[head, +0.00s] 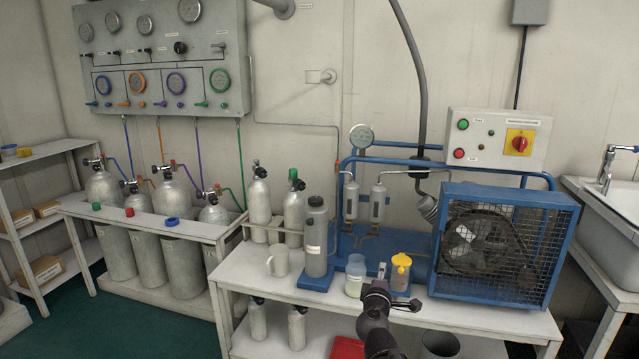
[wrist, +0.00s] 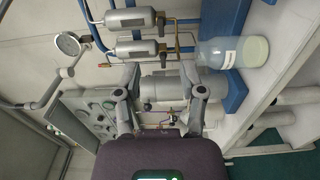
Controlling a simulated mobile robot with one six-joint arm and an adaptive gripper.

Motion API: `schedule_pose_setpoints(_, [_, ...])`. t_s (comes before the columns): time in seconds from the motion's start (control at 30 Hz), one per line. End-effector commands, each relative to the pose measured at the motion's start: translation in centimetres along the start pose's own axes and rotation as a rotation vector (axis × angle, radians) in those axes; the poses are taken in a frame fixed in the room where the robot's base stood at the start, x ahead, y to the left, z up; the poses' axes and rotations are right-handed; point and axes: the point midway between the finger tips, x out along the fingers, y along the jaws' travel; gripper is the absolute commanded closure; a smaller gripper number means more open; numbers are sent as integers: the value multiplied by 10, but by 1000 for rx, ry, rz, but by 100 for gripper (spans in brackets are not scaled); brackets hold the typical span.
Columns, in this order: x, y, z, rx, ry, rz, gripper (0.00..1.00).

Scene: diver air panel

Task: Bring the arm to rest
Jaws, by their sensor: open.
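My arm rises from the bottom edge of the head view, and my gripper (head: 382,276) is at the front of the white bench, between a glass jar and a yellow-topped container. In the wrist view my gripper (wrist: 165,75) has its two fingers spread apart. Nothing is held between them. A grey cylinder (wrist: 160,90) shows beyond the gap between the fingers. The glass jar (head: 355,275) with pale contents stands left of my gripper, and it also shows in the wrist view (wrist: 238,52). The yellow-topped container (head: 401,270) stands close to its right.
A grey bottle (head: 316,240) and a mug (head: 278,260) stand left on the bench (head: 480,313). A blue-framed compressor with a caged fan (head: 497,245) stands right. The gauge panel (head: 160,60) is on the wall. A red tray (head: 347,348) lies below. Free room lies above the bench front.

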Motion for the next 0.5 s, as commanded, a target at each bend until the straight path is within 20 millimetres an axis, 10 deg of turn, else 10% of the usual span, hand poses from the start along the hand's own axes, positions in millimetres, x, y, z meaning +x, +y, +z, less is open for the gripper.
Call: schedule_pose_setpoints(0.5, [-3,-11,20,120,-106,-55,48])
